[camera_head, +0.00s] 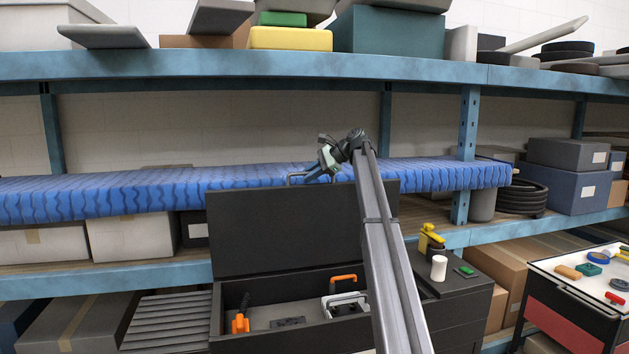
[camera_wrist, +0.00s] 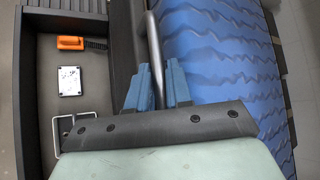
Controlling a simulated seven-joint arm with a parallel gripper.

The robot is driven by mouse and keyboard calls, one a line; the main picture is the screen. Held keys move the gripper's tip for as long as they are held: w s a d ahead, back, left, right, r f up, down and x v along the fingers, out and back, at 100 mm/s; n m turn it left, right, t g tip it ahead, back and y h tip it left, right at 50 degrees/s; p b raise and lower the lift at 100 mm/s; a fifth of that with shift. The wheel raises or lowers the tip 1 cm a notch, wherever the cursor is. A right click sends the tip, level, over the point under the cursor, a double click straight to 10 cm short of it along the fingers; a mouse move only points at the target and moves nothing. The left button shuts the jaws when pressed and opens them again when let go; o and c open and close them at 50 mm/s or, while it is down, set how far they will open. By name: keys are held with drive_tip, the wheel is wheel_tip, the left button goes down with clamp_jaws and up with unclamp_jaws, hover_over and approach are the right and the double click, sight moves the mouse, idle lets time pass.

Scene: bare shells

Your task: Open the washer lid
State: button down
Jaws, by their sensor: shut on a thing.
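A dark chest-like box (camera_head: 345,338) stands low in front of the shelves. Its black lid (camera_head: 285,232) is raised, standing roughly upright at the back, with the inside exposed. The task calls it a washer; it looks like a storage box. A metal bar handle (camera_head: 294,178) sits at the lid's top edge. My gripper (camera_head: 310,177) is at that handle. In the wrist view, the blue fingers of my gripper (camera_wrist: 158,85) are shut on the handle (camera_wrist: 155,50), one on each side. The lid (camera_wrist: 122,45) appears edge-on beside them.
Inside the box lie orange-handled tools (camera_head: 240,323) and a pale card-like item (camera_wrist: 69,81). A blue wavy mat (camera_head: 130,188) lies on the shelf right behind the lid. A dark cabinet (camera_head: 460,300) and a tool cart (camera_head: 580,300) stand to the right.

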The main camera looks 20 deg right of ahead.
drive_tip(key=shift+w, duration=0.7)
drive_tip(key=c, duration=1.2)
unclamp_jaws()
drive_tip(key=shift+o, duration=0.2)
drive_tip(key=v, duration=1.4)
